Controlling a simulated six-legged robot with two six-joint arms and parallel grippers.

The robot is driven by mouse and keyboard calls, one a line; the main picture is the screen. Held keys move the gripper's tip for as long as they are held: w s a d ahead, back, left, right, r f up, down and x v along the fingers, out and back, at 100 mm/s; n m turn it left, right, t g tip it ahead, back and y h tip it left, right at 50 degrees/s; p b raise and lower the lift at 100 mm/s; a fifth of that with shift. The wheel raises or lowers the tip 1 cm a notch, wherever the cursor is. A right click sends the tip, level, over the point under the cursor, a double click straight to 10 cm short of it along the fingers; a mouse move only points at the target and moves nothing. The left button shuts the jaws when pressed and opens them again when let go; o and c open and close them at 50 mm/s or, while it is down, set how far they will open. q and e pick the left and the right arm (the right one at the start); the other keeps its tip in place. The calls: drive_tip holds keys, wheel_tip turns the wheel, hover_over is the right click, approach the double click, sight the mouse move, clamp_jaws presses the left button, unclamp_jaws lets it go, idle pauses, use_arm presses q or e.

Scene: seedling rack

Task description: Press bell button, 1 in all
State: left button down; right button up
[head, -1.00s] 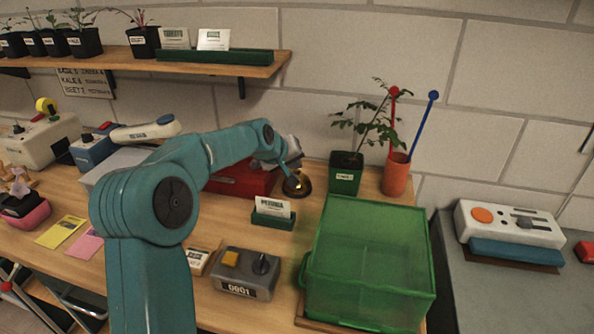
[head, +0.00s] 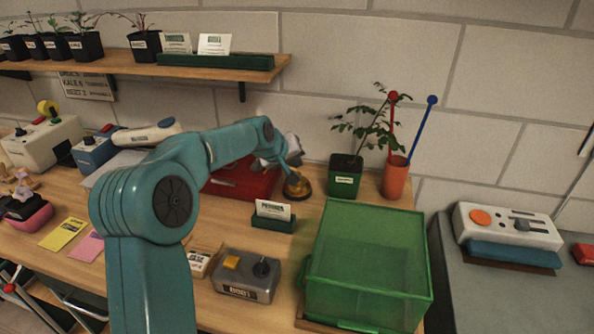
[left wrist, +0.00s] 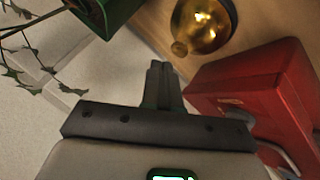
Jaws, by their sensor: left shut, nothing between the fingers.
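The bell (head: 297,186) is a small brass dome on a dark base, near the back of the wooden bench. My right gripper is in neither view.
A red box (head: 240,183) lies left of the bell. A green plant pot (head: 345,178) and an orange pot (head: 396,178) with stakes stand to the right. A green card holder (head: 272,222) and a green translucent bin (head: 365,262) are in front. The wooden shelf (head: 190,64) hangs above.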

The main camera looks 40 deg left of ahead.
use_arm(q)
wheel_tip(320, 180, up, 5)
drive_tip(key=p, duration=0.4)
idle(0.5)
idle(0.6)
